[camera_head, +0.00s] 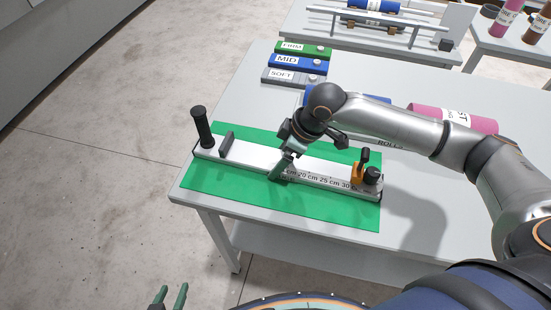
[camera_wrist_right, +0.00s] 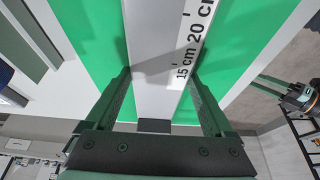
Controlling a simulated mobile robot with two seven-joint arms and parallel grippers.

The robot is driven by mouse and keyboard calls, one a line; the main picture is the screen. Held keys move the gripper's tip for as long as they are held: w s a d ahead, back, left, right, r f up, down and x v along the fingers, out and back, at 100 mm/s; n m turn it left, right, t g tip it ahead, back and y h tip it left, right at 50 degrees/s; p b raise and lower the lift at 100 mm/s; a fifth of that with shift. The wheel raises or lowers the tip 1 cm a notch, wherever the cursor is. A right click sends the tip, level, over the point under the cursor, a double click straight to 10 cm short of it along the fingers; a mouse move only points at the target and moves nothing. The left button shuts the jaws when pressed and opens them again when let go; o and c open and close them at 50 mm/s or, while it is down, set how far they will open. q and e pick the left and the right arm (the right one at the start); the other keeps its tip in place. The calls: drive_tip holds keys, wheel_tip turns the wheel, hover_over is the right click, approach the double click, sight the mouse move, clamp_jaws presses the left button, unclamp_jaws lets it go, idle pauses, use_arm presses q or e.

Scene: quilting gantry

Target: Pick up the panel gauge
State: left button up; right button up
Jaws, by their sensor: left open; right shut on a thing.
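The panel gauge (camera_head: 245,155) is a long pale bar with a centimetre scale, a black upright handle at its left end and an orange clamp with a black knob at its right end. It lies along the green mat (camera_head: 230,196); I cannot tell whether it is lifted at all. My right gripper (camera_head: 281,171) reaches down over the middle of the bar and is shut on it. In the right wrist view the fingers of the right gripper (camera_wrist_right: 161,75) sit on both sides of the bar (camera_wrist_right: 155,55), near the 15 and 20 cm marks. My left gripper (camera_head: 169,297) is open and empty at the bottom edge, off the table.
Green, blue and grey blocks marked FIRM, MID and SOFT (camera_head: 293,76) stand at the table's (camera_head: 245,95) back left. A pink roll (camera_head: 470,120) and a blue roll (camera_head: 375,99) lie behind my right arm. A rack (camera_head: 375,32) stands on another table behind. Open floor lies left.

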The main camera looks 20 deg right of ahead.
clamp_jaws()
drive_tip(key=shift+r, duration=0.1)
